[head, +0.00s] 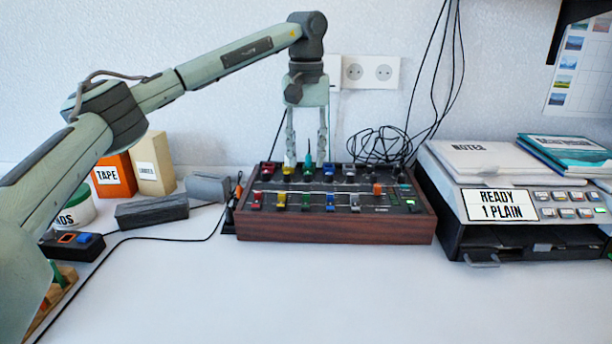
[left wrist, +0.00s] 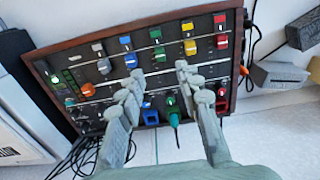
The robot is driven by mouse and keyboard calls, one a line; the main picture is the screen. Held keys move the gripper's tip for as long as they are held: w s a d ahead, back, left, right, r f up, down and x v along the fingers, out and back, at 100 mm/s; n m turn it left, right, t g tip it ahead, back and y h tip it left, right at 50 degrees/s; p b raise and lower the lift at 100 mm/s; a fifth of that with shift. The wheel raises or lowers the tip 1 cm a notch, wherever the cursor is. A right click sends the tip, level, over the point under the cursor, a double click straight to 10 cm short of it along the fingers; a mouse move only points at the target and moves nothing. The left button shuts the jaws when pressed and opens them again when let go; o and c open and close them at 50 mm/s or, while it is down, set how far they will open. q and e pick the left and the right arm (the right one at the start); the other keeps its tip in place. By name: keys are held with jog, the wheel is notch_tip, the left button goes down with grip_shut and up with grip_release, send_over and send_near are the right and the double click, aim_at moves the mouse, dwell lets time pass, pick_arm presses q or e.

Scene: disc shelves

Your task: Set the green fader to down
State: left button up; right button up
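A wooden-sided mixer (head: 335,229) with a black panel stands mid-table. It carries rows of coloured controls. Green ones are in the front area (head: 305,197) and the back row, where a green piece with a thin upright tip (head: 308,159) stands taller than its neighbours. Which green control is the fader, I cannot tell for sure. My left gripper (head: 307,162) points down over the back row, fingers apart and empty. In the left wrist view the fingers (left wrist: 157,78) reach over the panel, with the back green piece (left wrist: 172,108) between them. Part of the back row is hidden. My right gripper is not in view.
Black cables (head: 375,145) lie behind the mixer. A printer-like machine (head: 520,205) stands close on the right. Grey blocks (head: 152,210) and TAPE (head: 114,176) and beige boxes stand left. The table in front is clear.

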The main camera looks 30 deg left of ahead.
pick_arm(q)
notch_tip(320, 180, up, 4)
jog(key=shift+f, duration=0.15)
dwell(0.6)
